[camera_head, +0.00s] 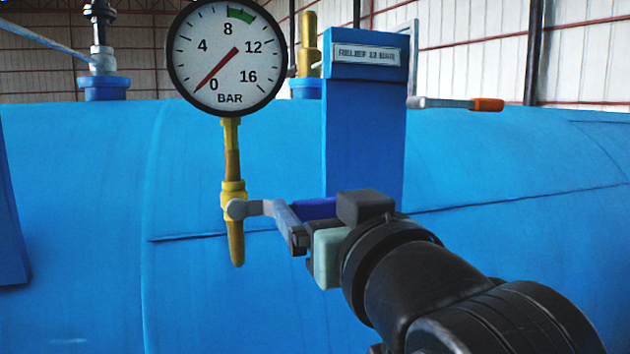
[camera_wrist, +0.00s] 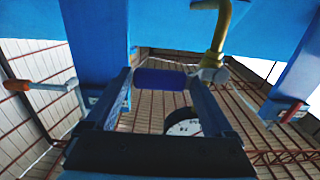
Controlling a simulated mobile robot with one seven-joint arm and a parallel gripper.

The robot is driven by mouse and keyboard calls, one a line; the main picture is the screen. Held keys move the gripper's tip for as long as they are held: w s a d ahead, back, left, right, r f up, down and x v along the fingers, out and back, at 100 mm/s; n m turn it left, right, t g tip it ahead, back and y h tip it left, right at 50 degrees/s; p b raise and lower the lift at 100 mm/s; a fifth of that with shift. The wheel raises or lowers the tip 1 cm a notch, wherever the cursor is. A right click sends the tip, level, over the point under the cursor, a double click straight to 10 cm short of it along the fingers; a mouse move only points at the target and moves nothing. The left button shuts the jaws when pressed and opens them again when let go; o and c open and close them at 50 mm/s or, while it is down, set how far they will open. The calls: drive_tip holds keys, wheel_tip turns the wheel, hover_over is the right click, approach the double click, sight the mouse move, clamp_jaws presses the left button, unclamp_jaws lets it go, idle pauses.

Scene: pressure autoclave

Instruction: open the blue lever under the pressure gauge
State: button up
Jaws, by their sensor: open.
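The pressure gauge (camera_head: 227,58) is round with a white face, and its needle points near 0 BAR. A brass pipe (camera_head: 232,150) runs down from it to a valve. The lever's grey arm (camera_head: 262,207) reaches right from that valve to a blue handle (camera_head: 316,209), partly hidden by my gripper (camera_head: 287,222). In the wrist view the blue handle (camera_wrist: 160,78) lies crosswise between the tips of my open fingers, with the valve pivot at the right finger. I cannot tell whether either finger touches it. The gauge (camera_wrist: 183,122) shows partly there too.
The large blue vessel (camera_head: 80,230) fills the background. Space left of the brass pipe is clear.

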sight(311, 199)
drive_tip(key=shift+p+x, duration=0.55)
drive_tip(key=shift+x, duration=1.4)
clamp_jaws()
